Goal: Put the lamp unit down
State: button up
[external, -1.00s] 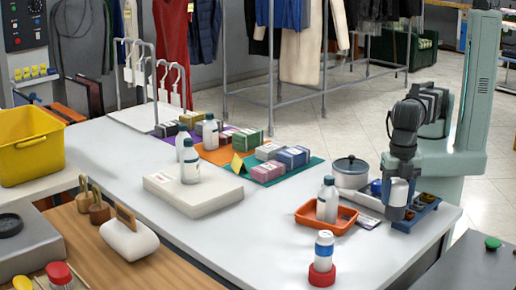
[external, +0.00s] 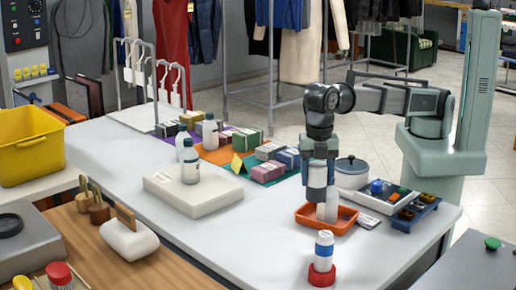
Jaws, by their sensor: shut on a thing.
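My gripper (external: 318,180) points straight down over the left part of the orange tray (external: 344,229), in front of or beside the white bottle (external: 331,207). It is shut on the lamp unit, which is too small and too covered by the fingers to make out clearly. I cannot tell whether the held unit touches the tray or the bottle.
A blue tray with small dark parts (external: 427,208) and a white tray (external: 370,203) lie to the right, by a lidded pot (external: 351,172).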

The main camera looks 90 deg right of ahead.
jog(key=w+d, duration=1)
jog(key=w, duration=0.4)
jog(key=shift+w+a+f, duration=0.1)
jog(key=shift+f, duration=4.85)
jog(key=shift+f, duration=0.1)
jog(key=o, duration=1.1)
notch_tip(320, 180, up, 12)
